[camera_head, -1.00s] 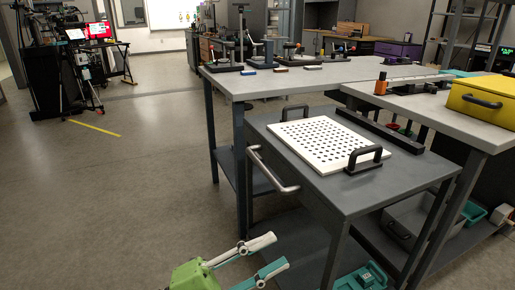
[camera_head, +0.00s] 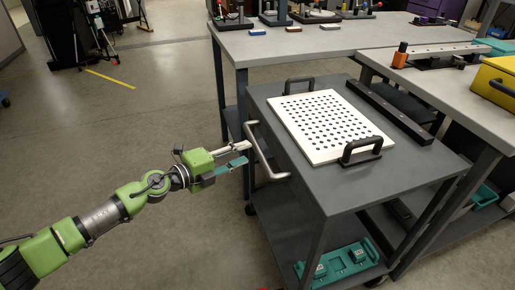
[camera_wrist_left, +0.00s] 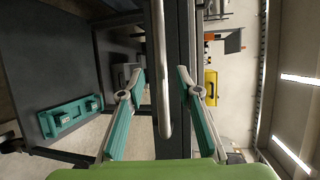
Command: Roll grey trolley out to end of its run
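The grey trolley (camera_head: 300,185) stands beside the workbenches on casters. A white perforated plate (camera_head: 330,115) with two black handles lies on its top. Its metal push handle (camera_head: 266,160) sticks out from its left side. My left gripper (camera_head: 246,153) is at that handle, with its fingers pointing at the trolley. In the left wrist view the handle bar (camera_wrist_left: 162,70) runs between the two spread fingers of the left gripper (camera_wrist_left: 160,76), with a gap on each side. The left gripper is open. My right gripper is not in view.
Open floor (camera_head: 150,130) lies left of the trolley. A workbench (camera_head: 320,42) stands behind it, another (camera_head: 460,85) on its right, with a yellow case (camera_head: 495,82). A black bar (camera_head: 390,110) lies on the trolley top, and a teal fixture (camera_head: 340,263) on its lower shelf.

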